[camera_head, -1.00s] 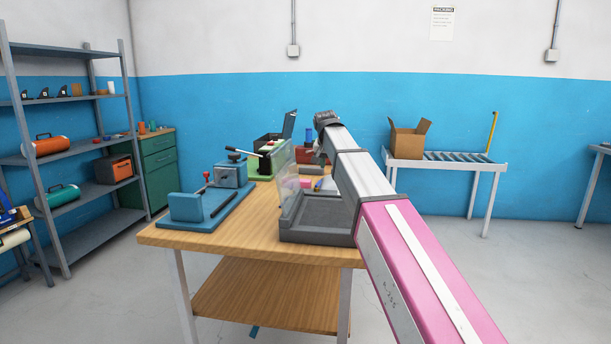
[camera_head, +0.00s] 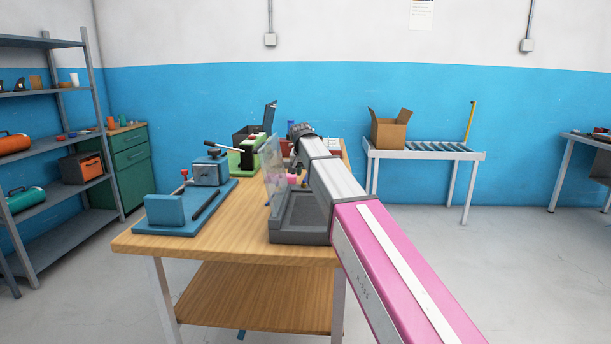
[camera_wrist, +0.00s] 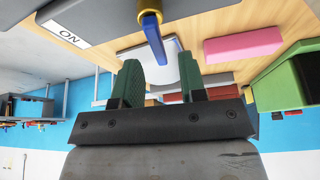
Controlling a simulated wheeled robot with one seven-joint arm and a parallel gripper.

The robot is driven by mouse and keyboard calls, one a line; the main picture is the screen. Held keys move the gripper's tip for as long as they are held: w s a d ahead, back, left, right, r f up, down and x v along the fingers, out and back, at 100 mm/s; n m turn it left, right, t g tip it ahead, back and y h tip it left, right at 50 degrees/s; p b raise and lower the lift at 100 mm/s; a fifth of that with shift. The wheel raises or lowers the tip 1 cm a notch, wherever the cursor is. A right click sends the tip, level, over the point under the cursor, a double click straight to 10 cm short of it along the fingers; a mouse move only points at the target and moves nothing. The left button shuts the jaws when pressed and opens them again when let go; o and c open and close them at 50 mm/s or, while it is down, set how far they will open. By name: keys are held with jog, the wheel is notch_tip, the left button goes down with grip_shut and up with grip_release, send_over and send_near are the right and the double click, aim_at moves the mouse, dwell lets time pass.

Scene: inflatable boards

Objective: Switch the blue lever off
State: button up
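The blue lever (camera_wrist: 153,38) shows at the top of the wrist view. It stands out from a gold collar beside a dark housing (camera_wrist: 95,18). A white label reading "ON" (camera_wrist: 62,31) lies to its left. The green fingers of my gripper (camera_wrist: 161,70) are apart, with a clear gap between them. The lever's free end points toward this gap; I cannot tell whether it touches a finger. In the head view my arm reaches over the wooden table (camera_head: 145,243). There its far end hides the fingers, and I cannot make out the lever.
A grey tray with a clear upright panel (camera_head: 300,232) stands close beside my arm. A blue vise-like fixture (camera_head: 165,212) and a green machine (camera_head: 245,158) are to its left. The wrist view shows a pink block (camera_wrist: 243,44) and a green housing (camera_wrist: 280,88) on the right.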

aim_at(304, 184)
jog(key=shift+x, duration=0.85)
grip_shut()
jog(key=shift+a+n+y, duration=0.25)
jog(key=shift+n+y, duration=0.15)
jog(key=shift+n, duration=0.6)
grip_release()
jog(key=shift+r, duration=0.1)
jog(key=v, duration=1)
jog(key=shift+r, duration=0.35)
jog(key=shift+s, duration=0.15)
